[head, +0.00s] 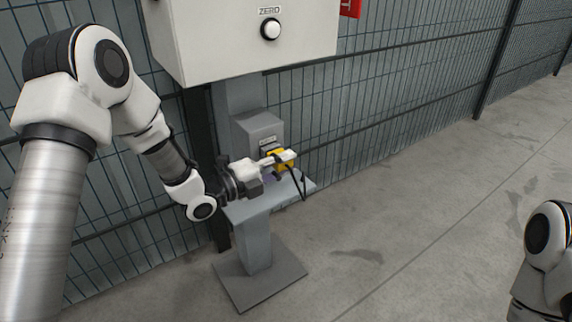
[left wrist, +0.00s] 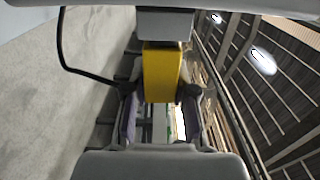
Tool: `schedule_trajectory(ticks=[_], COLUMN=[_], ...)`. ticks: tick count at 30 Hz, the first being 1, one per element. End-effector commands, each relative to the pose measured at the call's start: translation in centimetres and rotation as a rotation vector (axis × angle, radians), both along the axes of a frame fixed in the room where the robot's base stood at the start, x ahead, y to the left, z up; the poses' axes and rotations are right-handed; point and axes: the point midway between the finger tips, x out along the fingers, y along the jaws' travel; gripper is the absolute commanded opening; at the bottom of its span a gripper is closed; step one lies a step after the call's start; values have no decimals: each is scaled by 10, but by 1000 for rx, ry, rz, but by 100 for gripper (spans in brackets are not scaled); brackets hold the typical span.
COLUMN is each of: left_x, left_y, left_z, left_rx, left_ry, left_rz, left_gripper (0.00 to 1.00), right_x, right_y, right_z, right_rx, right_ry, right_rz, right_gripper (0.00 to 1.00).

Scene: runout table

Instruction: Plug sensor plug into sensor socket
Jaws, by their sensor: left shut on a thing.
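The yellow sensor plug (head: 288,155) is in the jaws of my left gripper (head: 277,163), in front of a grey box on the stand. In the left wrist view the plug (left wrist: 162,78) is yellow and sits between the two fingers, with a grey block (left wrist: 165,26) at its upper end. A black cable (left wrist: 75,69) loops out to the left. The grey box (head: 257,128) has a small labelled dark panel; the socket face is largely hidden behind the plug and gripper. I cannot tell whether the plug is seated. My right gripper is out of view.
The grey stand has a small shelf (head: 247,208) below the gripper and a floor plate (head: 258,283). A large light cabinet with a ZERO button (head: 270,29) hangs above. A mesh fence (head: 400,105) runs behind. Floor to the right is clear.

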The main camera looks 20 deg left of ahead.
Motion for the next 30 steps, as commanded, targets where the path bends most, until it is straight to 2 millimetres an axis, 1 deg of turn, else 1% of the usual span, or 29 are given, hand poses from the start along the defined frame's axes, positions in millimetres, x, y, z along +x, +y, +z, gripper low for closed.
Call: schedule_trajectory(ticks=[9, 10, 12, 23, 26, 30], left_x=[5, 5, 5, 2, -7, -32], left_y=[6, 6, 6, 8, 17, 37], left_z=[1, 0, 0, 0, 1, 1], left_rx=[0, 0, 0, -1, -3, -7], left_ry=[-1, -1, -1, 1, 1, 1], left_rz=[1, 1, 1, 2, 6, 8], left_gripper=[0, 33, 55, 55, 55, 55], right_x=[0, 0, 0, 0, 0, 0], right_y=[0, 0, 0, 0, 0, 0], right_z=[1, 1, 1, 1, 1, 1], right_rx=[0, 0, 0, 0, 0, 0], right_ry=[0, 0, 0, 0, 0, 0], right_rz=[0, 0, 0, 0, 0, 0], right_gripper=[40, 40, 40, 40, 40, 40])
